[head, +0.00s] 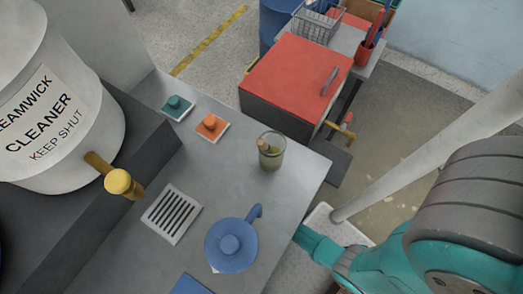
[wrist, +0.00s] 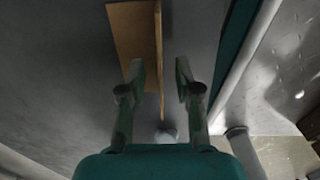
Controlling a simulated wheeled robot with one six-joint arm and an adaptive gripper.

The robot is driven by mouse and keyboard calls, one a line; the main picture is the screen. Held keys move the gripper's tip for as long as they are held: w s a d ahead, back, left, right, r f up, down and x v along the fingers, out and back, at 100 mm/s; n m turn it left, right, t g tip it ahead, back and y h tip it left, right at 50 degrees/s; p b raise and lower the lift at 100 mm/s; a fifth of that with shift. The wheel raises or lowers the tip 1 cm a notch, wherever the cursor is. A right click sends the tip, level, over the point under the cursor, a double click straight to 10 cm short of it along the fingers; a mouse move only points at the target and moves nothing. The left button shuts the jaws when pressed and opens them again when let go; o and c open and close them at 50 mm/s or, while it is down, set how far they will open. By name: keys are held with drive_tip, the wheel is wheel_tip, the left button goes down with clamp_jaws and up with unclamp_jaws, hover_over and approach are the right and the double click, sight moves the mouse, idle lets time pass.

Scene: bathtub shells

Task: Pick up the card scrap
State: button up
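In the wrist view a tan, flat piece that looks like the card scrap (wrist: 133,38) shows at the top, with a thin upright strip along its right side. My gripper (wrist: 160,78) is open, one finger on each side of that strip. Dark gaps show between the strip and both fingers, and nothing is gripped. I cannot tell how far below the fingertips the piece lies. In the head view I cannot make out the card scrap or my fingers; my teal arm fills the lower right.
A red-topped box (head: 297,75) stands beyond. A pale pole (head: 430,150) slants near my arm.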

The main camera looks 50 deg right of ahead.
clamp_jaws()
idle(0.4)
